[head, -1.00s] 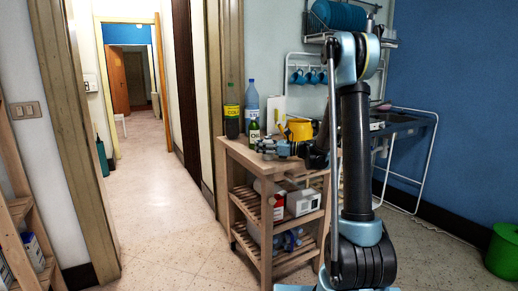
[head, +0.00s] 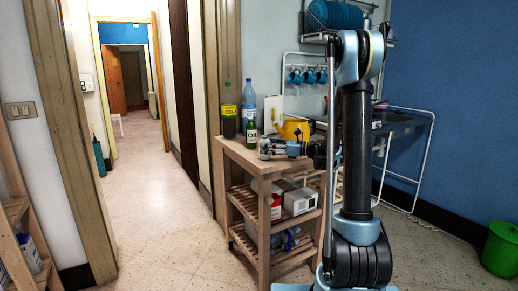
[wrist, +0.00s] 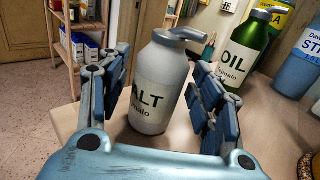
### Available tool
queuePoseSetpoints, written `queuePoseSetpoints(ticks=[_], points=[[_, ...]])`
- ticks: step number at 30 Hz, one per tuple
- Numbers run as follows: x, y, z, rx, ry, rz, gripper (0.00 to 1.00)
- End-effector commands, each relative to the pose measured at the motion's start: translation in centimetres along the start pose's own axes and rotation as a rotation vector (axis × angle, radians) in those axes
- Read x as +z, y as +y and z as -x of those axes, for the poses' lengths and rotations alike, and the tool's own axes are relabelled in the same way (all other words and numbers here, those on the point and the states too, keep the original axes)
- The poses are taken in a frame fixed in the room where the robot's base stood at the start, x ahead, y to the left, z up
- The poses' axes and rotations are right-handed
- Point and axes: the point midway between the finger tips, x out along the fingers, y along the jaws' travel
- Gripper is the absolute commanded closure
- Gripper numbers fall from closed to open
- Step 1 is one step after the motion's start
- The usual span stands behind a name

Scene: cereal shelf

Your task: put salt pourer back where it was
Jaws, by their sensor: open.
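The salt pourer (wrist: 159,85), a grey bottle with a bent spout and a label ending in "LT", stands upright on the wooden cart top (head: 232,147) in the wrist view. My gripper (wrist: 165,100) is open, with one finger on each side of the pourer. There appears to be a gap between the pourer and the fingers. In the head view my gripper (head: 266,148) is low over the cart top, and I cannot make out the pourer clearly there.
A green oil bottle (wrist: 246,50) stands close by on the right, beside a blue bottle (wrist: 301,62). A cola bottle (head: 229,118) and a yellow pot (head: 293,128) are also on the cart. Boxes (head: 300,200) sit on the cart's lower shelf.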

Motion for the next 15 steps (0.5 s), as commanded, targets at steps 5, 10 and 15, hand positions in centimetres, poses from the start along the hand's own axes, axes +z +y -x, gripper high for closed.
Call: queuePoseSetpoints(ticks=[5, 10, 15], points=[[0.0, -0.1, 3.2, -0.004, 0.0, 0.0, 0.41], [0.0, -0.1, 5.3, -0.003, 0.0, 0.0, 0.41], [0.0, 0.0, 6.4, -0.002, 0.001, 0.001, 0.41]])
